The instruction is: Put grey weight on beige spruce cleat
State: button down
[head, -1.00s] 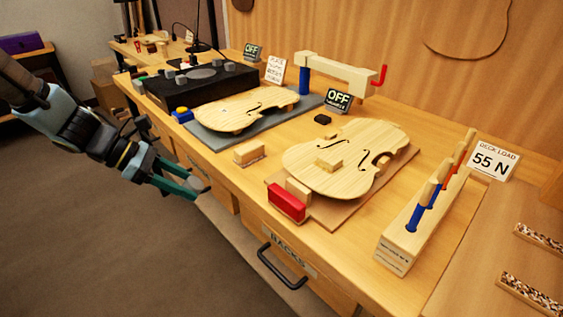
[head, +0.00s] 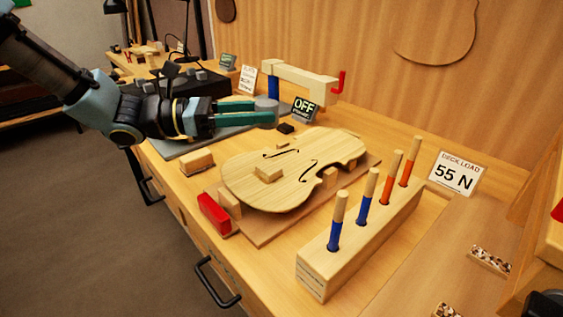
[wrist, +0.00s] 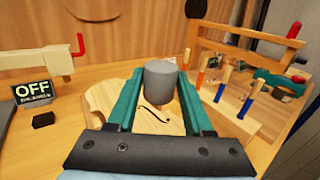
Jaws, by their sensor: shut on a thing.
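My gripper (head: 262,110) is shut on the grey weight (head: 266,105), a plain cylinder. In the wrist view the grey weight (wrist: 160,80) stands upright between the two green fingers. It is held in the air beyond the far left end of the nearer violin plate (head: 245,190). The beige spruce cleat (head: 268,173) appears to be the small pale block lying on this plate, left of its middle. Nothing rests on top of it. The cleat is to the front of my gripper and lower; I cannot make it out in the wrist view.
A rack (head: 345,250) with several upright blue and orange-handled tools stands right of the plate. A red block (head: 214,214) is at its front left. A wooden block (head: 197,162) lies on the bench. An OFF sign (head: 304,108) and a clamp with red handle (head: 300,80) stand behind.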

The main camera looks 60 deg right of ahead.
aim_at(260, 168)
notch_tip(260, 168, down, 9)
jog(key=shift+f+p, duration=0.15)
jog(key=shift+p, duration=0.2)
jog(key=shift+c, duration=1.5)
grip_release()
jog(key=b+v, duration=0.2)
jog(key=v, duration=1)
jog(key=w+a+f+m+t+y, duration=0.2)
jog(key=w+a+f+t+y, duration=0.15)
jog(key=a, duration=0.55)
jog(key=w+a+f+m+t+y, duration=0.2)
jog(key=w+a+t, duration=0.2)
jog(key=a, duration=0.6)
jog(key=w+a+f+m+t+y, duration=0.2)
jog(key=w+a+t+y, duration=0.1)
jog(key=a, duration=0.6)
jog(key=w+a+r+m+t+y, duration=0.1)
jog(key=w+a+t, duration=0.1)
jog(key=a, duration=0.4)
jog(key=w+a+r+m+t+y, duration=0.1)
jog(key=w+a+r+m+t, duration=0.1)
jog(key=a, duration=0.4)
jog(key=shift+a+t+y, duration=0.3)
jog(key=shift+t+y, duration=0.05)
jog(key=shift+t, duration=0.2)
